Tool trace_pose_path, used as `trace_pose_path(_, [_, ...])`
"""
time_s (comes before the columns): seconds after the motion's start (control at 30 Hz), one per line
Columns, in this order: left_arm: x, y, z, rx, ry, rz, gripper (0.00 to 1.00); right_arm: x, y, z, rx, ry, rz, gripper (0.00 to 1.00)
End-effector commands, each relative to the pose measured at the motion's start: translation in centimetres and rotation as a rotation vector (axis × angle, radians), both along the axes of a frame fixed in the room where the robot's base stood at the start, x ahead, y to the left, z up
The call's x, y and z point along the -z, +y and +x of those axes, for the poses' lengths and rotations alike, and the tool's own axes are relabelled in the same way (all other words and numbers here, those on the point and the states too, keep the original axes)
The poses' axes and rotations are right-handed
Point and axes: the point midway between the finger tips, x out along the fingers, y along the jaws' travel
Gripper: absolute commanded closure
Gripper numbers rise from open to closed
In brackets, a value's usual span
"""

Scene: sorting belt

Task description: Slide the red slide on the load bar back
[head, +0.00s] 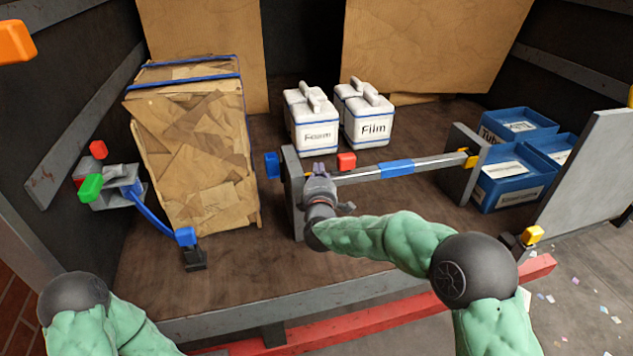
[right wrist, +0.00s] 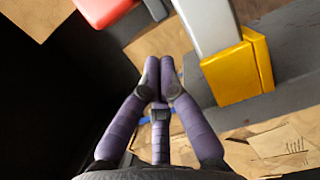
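The load bar (head: 432,163) is a grey bar running between two grey upright plates, with a blue sleeve (head: 397,168) along it. The red slide (head: 346,162) is a small block near its left end. My right gripper (head: 319,168) is in front of that left end, just left of the red slide. In the right wrist view its purple fingers (right wrist: 160,66) are shut tip to tip with nothing between them. There the red slide (right wrist: 103,9) is partly cut off at the top, and a yellow end block (right wrist: 238,75) is right of the fingertips. My left gripper is out of view.
A tall strapped cardboard stack (head: 195,150) stands left. White containers (head: 368,122), one marked Film, stand behind the bar, and blue bins (head: 507,187) are at right. A blue lever (head: 150,213) is at left. The floor in front of the cardboard is fairly open.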

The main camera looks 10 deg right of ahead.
Motion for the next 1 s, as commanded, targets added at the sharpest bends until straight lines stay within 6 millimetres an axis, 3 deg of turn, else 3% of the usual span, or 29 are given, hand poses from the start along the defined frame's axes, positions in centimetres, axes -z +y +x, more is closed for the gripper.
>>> trace_pose_path(0.23, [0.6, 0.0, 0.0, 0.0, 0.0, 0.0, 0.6, 0.0, -2.8, -0.1, 0.003, -0.001, 0.001, 1.0])
trace_pose_path(0.73, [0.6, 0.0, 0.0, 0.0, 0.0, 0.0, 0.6, -0.1, -3.5, 0.0, 0.002, -0.001, 0.001, 1.0])
trace_pose_path(1.0, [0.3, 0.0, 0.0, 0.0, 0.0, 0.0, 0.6, 0.0, -7.9, 0.1, 0.006, 0.0, 0.002, 1.0])
